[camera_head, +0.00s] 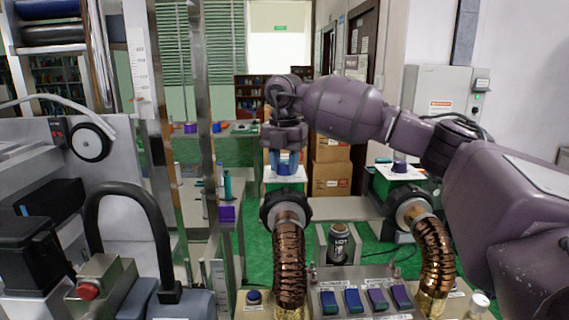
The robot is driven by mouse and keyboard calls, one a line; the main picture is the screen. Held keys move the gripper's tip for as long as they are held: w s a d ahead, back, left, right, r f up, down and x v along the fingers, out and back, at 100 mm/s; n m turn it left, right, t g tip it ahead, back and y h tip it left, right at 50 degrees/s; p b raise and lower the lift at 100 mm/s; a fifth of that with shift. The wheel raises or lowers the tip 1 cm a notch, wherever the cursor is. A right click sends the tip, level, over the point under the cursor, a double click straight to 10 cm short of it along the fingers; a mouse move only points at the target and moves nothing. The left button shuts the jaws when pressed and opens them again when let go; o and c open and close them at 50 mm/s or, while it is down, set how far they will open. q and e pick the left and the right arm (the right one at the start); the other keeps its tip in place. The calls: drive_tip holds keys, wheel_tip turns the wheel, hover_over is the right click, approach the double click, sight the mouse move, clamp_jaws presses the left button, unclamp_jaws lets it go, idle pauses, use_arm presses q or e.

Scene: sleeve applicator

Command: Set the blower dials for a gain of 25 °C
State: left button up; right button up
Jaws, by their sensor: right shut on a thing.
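Two blower dials stand behind the console, each on a white plate. The left one is a blue dial (285,170). The right one is a purple dial (399,166), with nothing touching it. My right arm reaches in from the right, and my right gripper (286,161) points down with its fingers shut on the blue dial. The fingers and wrist hide part of that dial. The scale marks on the plates are too small to read. My left gripper is not in view.
Two ribbed copper-coloured hoses (290,265) with black collars rise in front of the dials. A console with several blue and purple rocker switches (352,301) is at the front. Metal posts and a ruler (140,80) stand at left. Cardboard boxes (331,178) sit behind.

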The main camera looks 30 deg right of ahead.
sight(285, 163)
drive_tip(key=shift+r+m, duration=0.25)
drive_tip(key=shift+m, duration=0.25)
drive_tip(key=o, duration=0.8)
drive_tip(key=shift+o, duration=0.6)
drive_tip(key=shift+f, duration=0.2)
wheel_tip(285, 163, up, 11)
drive_tip(key=shift+b, duration=0.4)
drive_tip(key=shift+f, duration=0.1)
